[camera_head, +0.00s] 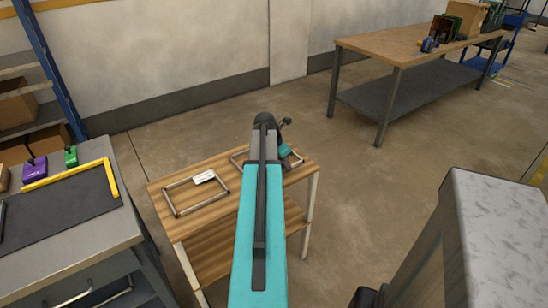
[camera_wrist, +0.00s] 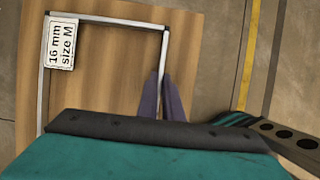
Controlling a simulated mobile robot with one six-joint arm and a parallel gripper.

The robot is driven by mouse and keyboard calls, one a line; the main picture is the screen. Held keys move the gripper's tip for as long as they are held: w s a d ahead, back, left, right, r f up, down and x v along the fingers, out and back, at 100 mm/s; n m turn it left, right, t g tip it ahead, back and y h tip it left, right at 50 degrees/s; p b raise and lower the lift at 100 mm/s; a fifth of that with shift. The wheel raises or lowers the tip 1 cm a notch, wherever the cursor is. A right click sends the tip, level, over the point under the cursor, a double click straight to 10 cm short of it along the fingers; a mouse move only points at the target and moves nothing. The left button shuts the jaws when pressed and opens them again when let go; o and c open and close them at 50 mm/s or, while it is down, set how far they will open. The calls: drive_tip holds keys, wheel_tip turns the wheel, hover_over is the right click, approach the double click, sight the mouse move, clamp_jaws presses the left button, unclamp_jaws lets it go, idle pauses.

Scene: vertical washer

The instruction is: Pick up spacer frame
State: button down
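A spacer frame (camera_head: 167,203), a thin grey rectangle with a white label, lies flat on the left part of a small wooden table. A second frame (camera_head: 237,160) lies to its right, largely hidden by my arm. The wrist view shows one frame (camera_wrist: 110,18) with a label reading "16 mm size M"; I cannot tell which of the two it is. My gripper's dark fingers (camera_wrist: 161,96) appear slightly apart, on either side of that frame's right bar. Contact is not clear. The frame's lower part is hidden by my wrist.
The wooden table (camera_head: 170,228) has a lower shelf. A grey bench (camera_head: 60,245) with a dark mat and yellow edging stands at left. A grey speckled surface (camera_head: 500,230) is at right. A larger workbench (camera_head: 400,50) stands at the back. Floor between them is clear.

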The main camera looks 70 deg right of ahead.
drive_tip(key=shift+r, duration=0.1)
idle(0.3)
drive_tip(key=shift+r, duration=1.6)
drive_tip(key=s+a+b, duration=0.3)
drive_tip(key=s+a, duration=0.4)
drive_tip(key=a, duration=0.4)
drive_tip(key=shift+r+b, duration=0.4)
drive_tip(key=shift+r, duration=0.05)
drive_tip(key=b, duration=0.5)
drive_tip(key=shift+s+a+b, duration=0.15)
drive_tip(key=shift+s+b, duration=0.05)
drive_tip(key=shift+b, duration=0.15)
drive_tip(key=b, duration=0.4)
drive_tip(key=a+b, duration=0.1)
drive_tip(key=b, duration=0.3)
drive_tip(key=shift+s+a+r, duration=0.1)
drive_tip(key=shift+s+a, duration=0.1)
drive_tip(key=shift+s, duration=0.2)
drive_tip(key=shift+s+a+r+b, duration=0.2)
drive_tip(key=shift+a+b, duration=0.2)
drive_tip(key=shift+b, duration=0.85)
